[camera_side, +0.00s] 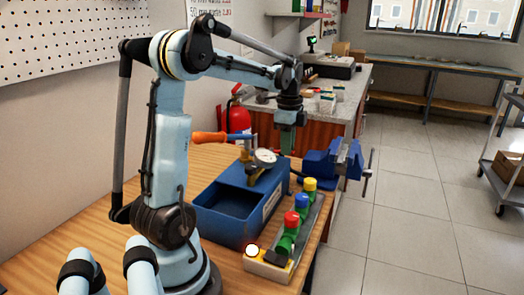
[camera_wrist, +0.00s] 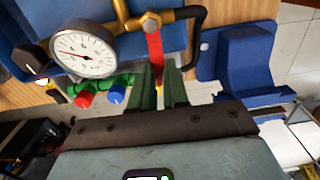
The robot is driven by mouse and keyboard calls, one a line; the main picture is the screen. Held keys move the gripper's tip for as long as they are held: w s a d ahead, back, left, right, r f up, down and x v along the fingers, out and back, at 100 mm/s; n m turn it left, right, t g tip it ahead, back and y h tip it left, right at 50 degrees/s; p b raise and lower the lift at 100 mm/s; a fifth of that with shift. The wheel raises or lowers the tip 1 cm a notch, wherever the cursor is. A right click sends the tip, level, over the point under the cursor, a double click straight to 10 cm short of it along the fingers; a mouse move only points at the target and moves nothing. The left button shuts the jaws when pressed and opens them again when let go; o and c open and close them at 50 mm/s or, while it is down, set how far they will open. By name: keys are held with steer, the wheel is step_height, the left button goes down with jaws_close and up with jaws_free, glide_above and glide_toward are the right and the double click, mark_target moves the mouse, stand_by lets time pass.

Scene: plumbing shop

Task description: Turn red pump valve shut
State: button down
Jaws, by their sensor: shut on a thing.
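The red pump valve handle (camera_wrist: 155,48) is a flat lever on a brass valve body (camera_wrist: 150,20) at the top of the wrist view. It sticks out from the body toward my gripper, roughly crosswise to the brass pipe. My gripper (camera_wrist: 160,80) has its green fingers shut on the lever's free end, which is partly hidden between them. In the side view my gripper (camera_side: 287,142) is low over the right end of the blue pump (camera_side: 226,203). The lever is hard to make out there. The round gauge (camera_wrist: 84,51) sits left of the valve.
A blue vice (camera_side: 333,160) stands close to the right of my gripper. A row of small green valves with a red knob (camera_side: 291,219), a blue knob (camera_side: 302,201) and a yellow knob (camera_side: 310,184) lies in front of the pump. A black hose (camera_wrist: 201,40) bends close beside the lever.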

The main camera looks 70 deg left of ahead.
steer(key=c, duration=1.1)
jaws_free()
steer(key=shift+r, duration=0.15)
step_height(320, 180, up, 12)
steer(key=shift+f, duration=0.1)
steer(key=shift+d, duration=0.1)
steer(key=s+d+f+n+t, duration=0.1)
steer(key=d+f+n+t, duration=0.1)
steer(key=d, duration=0.6)
steer(key=s+d+f+n+t, duration=0.2)
steer(key=d+f+n, duration=0.2)
steer(key=d+f, duration=0.2)
steer(key=s+d+f+n+t, duration=0.1)
steer(key=d+f+n+t, duration=0.2)
steer(key=d, duration=0.7)
steer(key=shift+s+d+f, duration=0.1)
steer(key=shift+s+f, duration=0.2)
steer(key=shift+f, duration=0.45)
